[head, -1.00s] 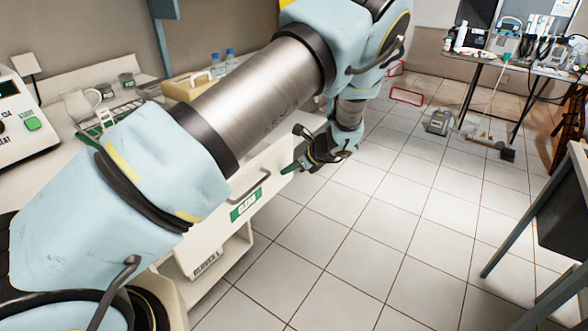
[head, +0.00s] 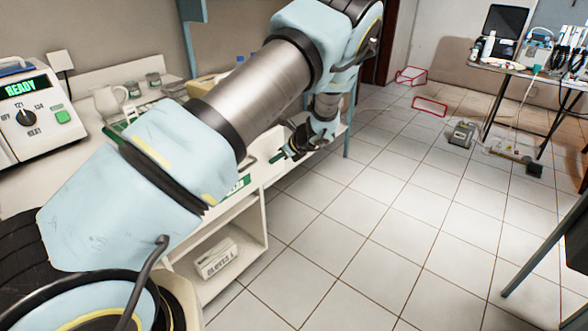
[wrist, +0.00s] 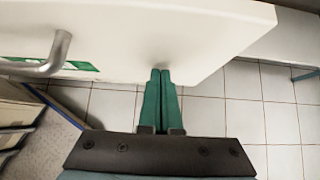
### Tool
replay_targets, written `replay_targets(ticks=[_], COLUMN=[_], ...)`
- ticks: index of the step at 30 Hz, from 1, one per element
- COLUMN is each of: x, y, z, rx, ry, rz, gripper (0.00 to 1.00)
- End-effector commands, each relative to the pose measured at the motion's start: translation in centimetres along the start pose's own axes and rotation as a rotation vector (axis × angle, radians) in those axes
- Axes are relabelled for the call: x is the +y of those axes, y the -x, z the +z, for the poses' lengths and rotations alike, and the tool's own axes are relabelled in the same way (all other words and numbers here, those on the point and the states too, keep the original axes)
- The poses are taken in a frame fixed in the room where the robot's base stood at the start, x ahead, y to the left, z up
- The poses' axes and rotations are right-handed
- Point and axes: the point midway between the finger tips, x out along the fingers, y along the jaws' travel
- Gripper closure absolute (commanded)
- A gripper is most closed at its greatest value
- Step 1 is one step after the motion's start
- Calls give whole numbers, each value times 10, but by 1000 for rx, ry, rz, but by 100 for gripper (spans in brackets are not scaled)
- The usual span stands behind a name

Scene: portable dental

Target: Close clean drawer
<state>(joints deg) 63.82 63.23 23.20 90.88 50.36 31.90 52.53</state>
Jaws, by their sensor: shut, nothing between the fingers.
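The clean drawer is white with a green label (head: 240,185), partly hidden behind my arm in the head view. In the wrist view, its white front (wrist: 150,45) spans the top, with a metal bar handle (wrist: 45,62) and the green label (wrist: 85,66) at left. My gripper (head: 277,157) is in front of the drawer's right part, to the right of the handle. Its green fingers (wrist: 161,73) are shut with nothing between them, and the tips are at or touching the front. My arm hides much of the drawer, so I cannot tell whether it is flush.
An open shelf with a gloves box (head: 215,258) lies below the drawer. A sterilizer-like machine reading READY (head: 22,115) and a pitcher (head: 108,100) stand on the counter. A dark table (head: 545,72) with equipment stands at the back right.

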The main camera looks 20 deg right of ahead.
Motion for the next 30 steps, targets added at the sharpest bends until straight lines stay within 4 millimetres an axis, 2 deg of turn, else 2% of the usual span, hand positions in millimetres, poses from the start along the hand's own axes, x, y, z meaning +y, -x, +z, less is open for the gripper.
replay_targets(ticks=[1,6,13,19,30], x=[1,1,0,0,1], y=[-12,-42,-71,-84,-89], z=[11,41,70,83,90], rx=[-1,-1,0,0,-3], ry=[5,3,1,1,0], rz=[3,2,1,0,1], gripper=[100,100,100,100,100])
